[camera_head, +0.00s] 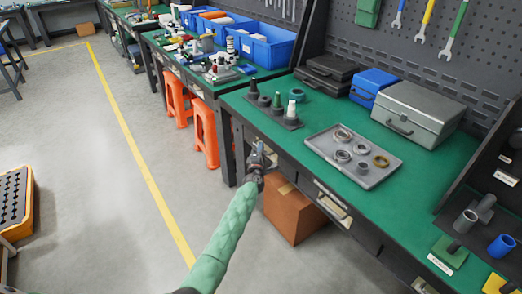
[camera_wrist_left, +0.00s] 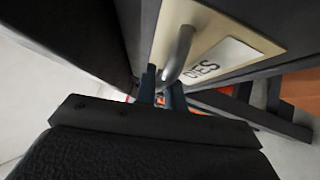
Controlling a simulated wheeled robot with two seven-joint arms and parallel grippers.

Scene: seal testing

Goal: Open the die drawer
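The die drawer (camera_wrist_left: 232,52) has a pale plate marked DIES and a grey metal bar handle (camera_wrist_left: 180,52), seen close up in the left wrist view. My left gripper (camera_wrist_left: 163,92) has its two dark fingers close together, one on each side of the handle's near end, and looks shut on it. In the head view my left gripper (camera_head: 258,158) is at the front of the green-topped bench (camera_head: 235,100), below its edge, and its arm hides part of the drawer front. I cannot tell whether the drawer stands out from the bench. My right gripper is not in view.
A cardboard box (camera_head: 290,215) stands on the floor under the bench. Another labelled drawer handle (camera_head: 334,205) is to the right. A grey tray (camera_head: 365,172) with several rings lies on the bench. Orange stools (camera_head: 204,130) stand to the left. The floor in front is open.

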